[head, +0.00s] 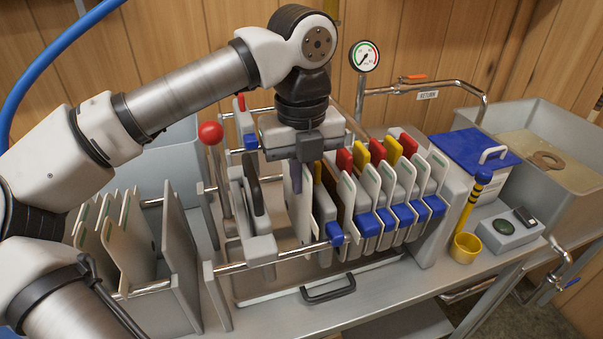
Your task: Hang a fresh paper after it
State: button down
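The filter press stands mid-picture, with plates and sheets on two steel rails (290,257). Several pale papers with green marks (372,190) stand between plates with blue, red and yellow tabs. A brown piece (329,200) shows near the left end of this pack. My gripper (298,172) points down over the pack's left end, at the top of a pale upright sheet (301,205). Its fingers are seen nearly edge-on, so I cannot tell whether they grip this sheet. More pale papers with green marks (127,240) stand in a rack at left.
A dark-handled plate (256,185) and a red ball knob (210,133) are left of the pack. A blue-lidded box (474,150), yellow cup (466,247), switch box (505,236) and steel basin (550,125) are at right. A gauge (364,56) rises behind.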

notch_tip(320, 180, down, 3)
jog(key=shift+r+b, duration=0.1)
jog(key=shift+b, duration=1)
jog(key=c, duration=1.3)
grip_release()
jog(key=shift+r+p, duration=2.75)
jog(key=shift+r, duration=1.2)
